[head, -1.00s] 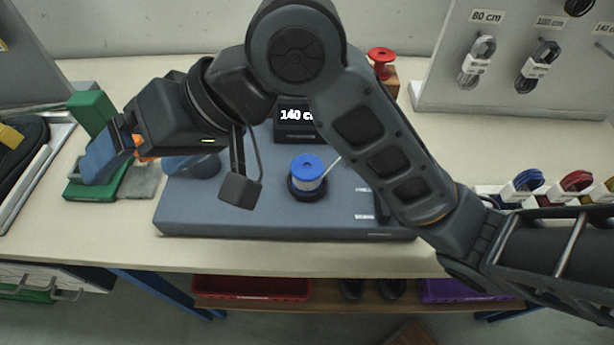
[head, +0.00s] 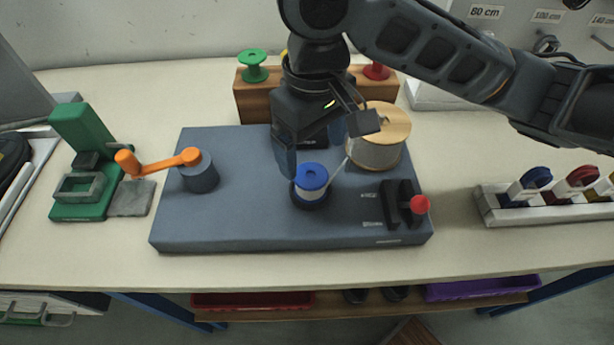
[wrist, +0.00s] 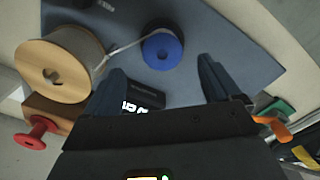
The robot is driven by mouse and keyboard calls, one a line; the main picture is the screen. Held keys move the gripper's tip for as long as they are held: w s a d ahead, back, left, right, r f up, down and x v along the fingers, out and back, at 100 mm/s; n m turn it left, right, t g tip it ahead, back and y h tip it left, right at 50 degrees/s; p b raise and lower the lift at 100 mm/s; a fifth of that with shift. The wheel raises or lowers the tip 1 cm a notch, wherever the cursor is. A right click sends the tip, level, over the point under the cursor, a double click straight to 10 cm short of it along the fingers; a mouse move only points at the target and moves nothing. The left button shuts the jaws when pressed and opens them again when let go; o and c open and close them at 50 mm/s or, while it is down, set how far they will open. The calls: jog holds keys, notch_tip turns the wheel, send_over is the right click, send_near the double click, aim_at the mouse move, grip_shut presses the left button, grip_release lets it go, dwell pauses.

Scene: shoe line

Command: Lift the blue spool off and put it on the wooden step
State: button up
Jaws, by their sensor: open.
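The blue spool (head: 312,177) stands upright on a dark round seat on the grey-blue machine base, with white thread wound below its blue top. It also shows in the wrist view (wrist: 162,50), beyond the fingertips. My gripper (head: 310,155) is over the machine just behind the spool, fingers pointing down. In the wrist view its two fingers (wrist: 160,82) are apart with nothing between them. The wooden step (head: 252,103) is at the back of the table, with a green spool (head: 253,66) and a red spool (head: 376,70) on it. My arm hides its middle.
A large wooden-ended reel (head: 378,140) stands behind the spool to the right, a strand running from it to the blue spool. An orange crank (head: 160,162) is at left, a red-knobbed lever (head: 419,204) at right. A green fixture (head: 85,150) stands further left.

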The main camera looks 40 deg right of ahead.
aim_at(312, 176)
notch_tip(312, 176, down, 7)
jog(key=shift+s+a+f, duration=0.1)
jog(key=shift+f, duration=0.05)
dwell(0.4)
jog(key=shift+c, duration=0.4)
jog(key=c, duration=1.2)
jog(key=shift+o, duration=0.2)
